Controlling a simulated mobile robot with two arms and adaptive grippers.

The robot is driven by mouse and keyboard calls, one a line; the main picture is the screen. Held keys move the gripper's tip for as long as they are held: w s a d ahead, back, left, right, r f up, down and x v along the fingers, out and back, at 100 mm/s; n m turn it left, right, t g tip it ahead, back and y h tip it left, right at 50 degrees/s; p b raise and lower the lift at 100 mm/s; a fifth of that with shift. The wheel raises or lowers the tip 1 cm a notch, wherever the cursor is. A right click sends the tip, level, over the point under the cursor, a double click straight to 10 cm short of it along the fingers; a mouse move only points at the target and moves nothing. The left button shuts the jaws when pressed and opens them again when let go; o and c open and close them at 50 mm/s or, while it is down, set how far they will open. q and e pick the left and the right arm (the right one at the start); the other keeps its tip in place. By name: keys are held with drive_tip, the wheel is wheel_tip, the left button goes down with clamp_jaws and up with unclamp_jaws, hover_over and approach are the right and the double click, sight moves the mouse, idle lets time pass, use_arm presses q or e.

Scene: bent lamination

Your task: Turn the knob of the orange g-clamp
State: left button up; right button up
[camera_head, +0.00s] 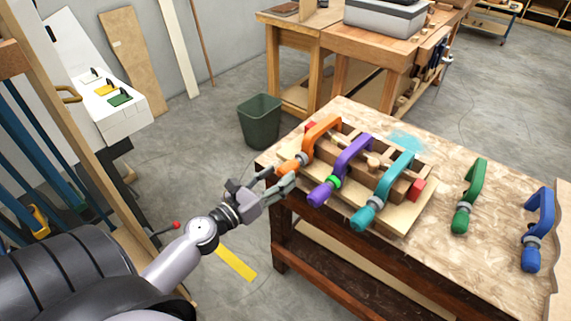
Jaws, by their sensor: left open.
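The orange g-clamp (322,127) is at the left end of a wooden form on the workbench. Its orange knob (289,167) points toward my side, past the bench's near left edge. My left gripper (281,181) reaches in from the left, with its fingers at the knob. The fingers are open and partly overlap the knob; I cannot tell whether they touch it. My right gripper is not in view.
A purple clamp (353,158) and a teal clamp (397,178) sit beside the orange one on the form. Green (474,188) and blue (541,220) clamps lie on the bench (432,247) to the right. A green bin (260,122) stands behind on the floor.

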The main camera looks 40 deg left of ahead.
sight(280, 175)
use_arm(q)
drive_tip(key=shift+w+d, duration=0.15)
drive_tip(key=shift+w, duration=0.75)
drive_tip(key=shift+w+d, duration=0.1)
drive_tip(key=shift+w, duration=0.75)
drive_tip(key=shift+c, duration=0.3)
drive_tip(key=c, duration=1.1)
